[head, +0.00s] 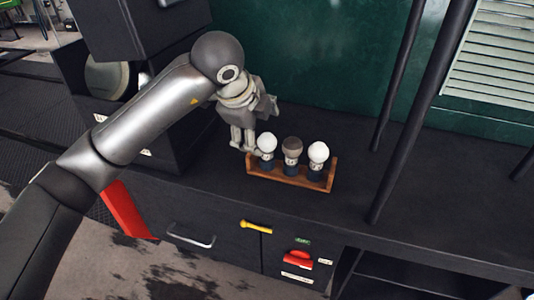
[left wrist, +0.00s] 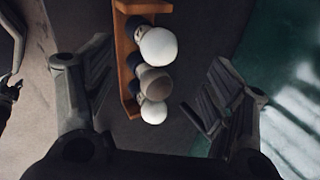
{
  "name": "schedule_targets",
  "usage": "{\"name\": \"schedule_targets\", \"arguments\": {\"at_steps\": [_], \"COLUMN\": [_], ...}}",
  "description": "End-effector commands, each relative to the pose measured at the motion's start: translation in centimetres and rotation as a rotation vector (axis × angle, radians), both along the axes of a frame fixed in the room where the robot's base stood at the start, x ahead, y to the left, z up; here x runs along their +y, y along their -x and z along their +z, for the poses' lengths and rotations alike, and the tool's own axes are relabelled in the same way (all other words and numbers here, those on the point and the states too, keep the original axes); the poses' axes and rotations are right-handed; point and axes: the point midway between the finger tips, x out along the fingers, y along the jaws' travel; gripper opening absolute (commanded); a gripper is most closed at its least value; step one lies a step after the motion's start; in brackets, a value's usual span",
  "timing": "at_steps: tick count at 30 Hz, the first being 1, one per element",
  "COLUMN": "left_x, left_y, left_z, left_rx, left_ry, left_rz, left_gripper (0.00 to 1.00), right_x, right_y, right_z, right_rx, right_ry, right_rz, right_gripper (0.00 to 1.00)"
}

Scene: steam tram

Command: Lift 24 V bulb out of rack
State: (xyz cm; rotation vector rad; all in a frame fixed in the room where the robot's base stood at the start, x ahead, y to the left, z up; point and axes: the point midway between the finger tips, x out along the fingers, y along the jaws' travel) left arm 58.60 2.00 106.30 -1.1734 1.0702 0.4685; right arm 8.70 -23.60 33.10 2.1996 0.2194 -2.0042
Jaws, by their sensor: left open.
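A small wooden rack (head: 290,181) stands on the dark bench and holds three bulbs upright in a row. In the head view the left bulb (head: 267,143) is white, the middle bulb (head: 292,144) is grey-brown and the right bulb (head: 318,151) is white. Small labels show, but I cannot read which is 24 V. My left gripper (head: 243,142) is open and empty, just left of the left bulb. In the left wrist view its fingers (left wrist: 151,95) lie on either side of the bulb row, apart from the grey-brown bulb (left wrist: 154,80) and the rack (left wrist: 122,50). My right gripper is out of view.
Dark posts (head: 423,110) rise from the bench right of the rack. A green wall (head: 330,60) stands behind. A dark box (head: 150,30) is at the left. Below are a drawer handle (head: 190,236), a yellow lever (head: 256,227) and a red handle (head: 297,259).

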Motion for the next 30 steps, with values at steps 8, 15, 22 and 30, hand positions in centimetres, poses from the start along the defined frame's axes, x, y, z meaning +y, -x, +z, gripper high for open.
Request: {"name": "schedule_targets", "arguments": {"at_steps": [8,15,22,30], "left_x": [-0.9,-1.1,-1.7,-1.7], "left_y": [-1.6,-2.4,-3.5,-3.5], "left_z": [-3.5,-6.1,-8.2,-8.1], "left_rx": [0.002,0.004,0.002,0.001], "left_ry": [0.001,-0.001,0.001,0.001], "left_rz": [-0.003,-0.004,-0.005,-0.005], "left_gripper": [0.77,0.77,0.77,0.65], "right_x": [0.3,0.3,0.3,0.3], "right_y": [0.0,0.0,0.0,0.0], "right_z": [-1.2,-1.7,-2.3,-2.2], "right_rx": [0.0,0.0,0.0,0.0], "right_ry": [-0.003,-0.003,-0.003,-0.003], "right_rz": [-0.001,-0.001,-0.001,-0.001], "right_gripper": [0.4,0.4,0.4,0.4]}}
